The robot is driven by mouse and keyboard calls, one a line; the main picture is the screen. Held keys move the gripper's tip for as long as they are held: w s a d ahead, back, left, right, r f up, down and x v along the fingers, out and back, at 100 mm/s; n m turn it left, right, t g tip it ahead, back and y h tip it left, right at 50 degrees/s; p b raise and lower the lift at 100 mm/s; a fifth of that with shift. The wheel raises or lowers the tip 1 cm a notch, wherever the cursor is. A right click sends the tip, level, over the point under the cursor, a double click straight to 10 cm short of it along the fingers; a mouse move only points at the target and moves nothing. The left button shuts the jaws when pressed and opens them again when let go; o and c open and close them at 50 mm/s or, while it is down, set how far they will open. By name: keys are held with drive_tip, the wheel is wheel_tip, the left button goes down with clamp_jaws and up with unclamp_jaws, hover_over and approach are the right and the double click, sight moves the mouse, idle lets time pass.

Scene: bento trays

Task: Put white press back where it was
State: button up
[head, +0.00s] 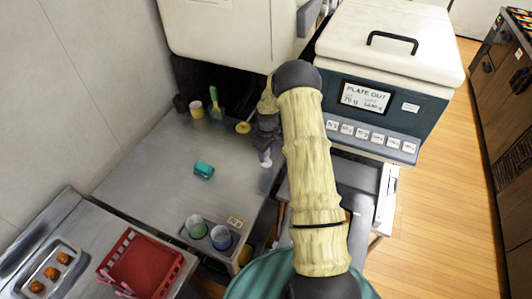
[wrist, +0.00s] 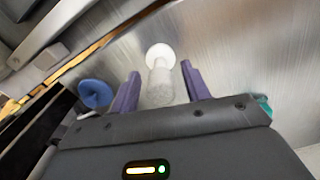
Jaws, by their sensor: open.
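The white press shows in the wrist view as a pale cylinder (wrist: 160,88) with a round white disc at its far end. It stands between the two purple fingers of my gripper (wrist: 160,70), which are open on either side of it. I cannot tell whether either finger touches it. In the head view, the white disc of the press (head: 266,163) shows on the steel table, just below my gripper (head: 264,150). My gripper and arm partly hide the press there.
A teal block (head: 203,170) lies mid-table. A yellow round piece (head: 243,127), a green-handled tool (head: 215,103) and a yellow cup (head: 196,109) stand at the back. Two cups (head: 221,238) sit in front. A blue round piece (wrist: 95,93) is left of my fingers. The plate machine (head: 375,100) is right.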

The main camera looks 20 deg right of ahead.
wheel_tip(320, 180, up, 12)
drive_tip(key=b, duration=0.2)
drive_tip(key=shift+f+b, duration=0.15)
drive_tip(key=shift+b, duration=0.25)
drive_tip(key=s+a+r+m+t, duration=0.1)
drive_tip(key=s+a, duration=0.3)
drive_tip(key=s, duration=0.4)
drive_tip(key=s+a+r+m, duration=0.3)
drive_tip(key=s+a+r, duration=0.1)
drive_tip(key=s, duration=0.5)
drive_tip(key=s+a+r+m+t, duration=0.1)
drive_tip(key=s+a+r+m, duration=0.1)
drive_tip(key=s, duration=0.7)
drive_tip(key=a+r, duration=0.1)
drive_tip(key=a, duration=0.1)
drive_tip(key=shift+a+r+t, duration=0.15)
drive_tip(key=shift+a+t, duration=0.15)
